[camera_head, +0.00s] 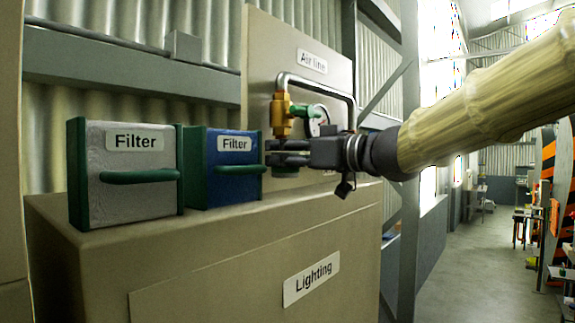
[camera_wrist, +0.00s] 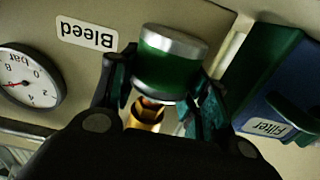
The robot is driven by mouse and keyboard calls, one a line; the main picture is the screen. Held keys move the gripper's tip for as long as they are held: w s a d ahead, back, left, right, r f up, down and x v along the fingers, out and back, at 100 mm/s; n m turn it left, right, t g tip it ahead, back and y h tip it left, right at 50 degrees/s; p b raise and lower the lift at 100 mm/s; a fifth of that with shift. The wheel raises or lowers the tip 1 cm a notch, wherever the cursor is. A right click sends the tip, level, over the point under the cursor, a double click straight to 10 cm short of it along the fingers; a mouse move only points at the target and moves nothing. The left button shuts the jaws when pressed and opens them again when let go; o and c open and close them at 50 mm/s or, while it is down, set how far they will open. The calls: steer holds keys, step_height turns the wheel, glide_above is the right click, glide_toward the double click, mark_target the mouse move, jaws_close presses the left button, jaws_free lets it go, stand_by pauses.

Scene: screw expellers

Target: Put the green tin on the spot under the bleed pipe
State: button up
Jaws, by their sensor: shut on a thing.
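My gripper (camera_head: 288,153) is shut on the green tin (camera_wrist: 168,65), which has a pale metal end. In the wrist view the tin sits between the two fingers. In the head view only a little of the tin (camera_head: 286,172) shows, below the fingers. A brass fitting (camera_head: 282,114) on the grey pipework is just above my gripper in the head view; it also shows beside the tin in the wrist view (camera_wrist: 147,113). A white "Bleed" label (camera_wrist: 87,33) is on the panel, upside down in the wrist view. I cannot make out the spot under the pipe.
A blue filter box (camera_head: 225,165) stands close left of my gripper, with a grey filter box (camera_head: 125,180) farther left, both on the beige cabinet (camera_head: 250,265). The bent pipe (camera_head: 318,82), green valve handle (camera_head: 308,112) and gauge (camera_wrist: 28,78) crowd the "Air line" panel (camera_head: 275,45).

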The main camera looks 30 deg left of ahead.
mark_target(297, 171)
step_height(297, 171, down, 2)
steer(key=shift+w+a+f+p, duration=0.1)
steer(key=shift+f+p, duration=0.05)
steer(key=shift+p, duration=0.2)
steer(key=shift+d+f, duration=0.2)
steer(key=shift+f, duration=0.2)
steer(key=shift+a+f, duration=0.15)
steer(key=o, duration=1)
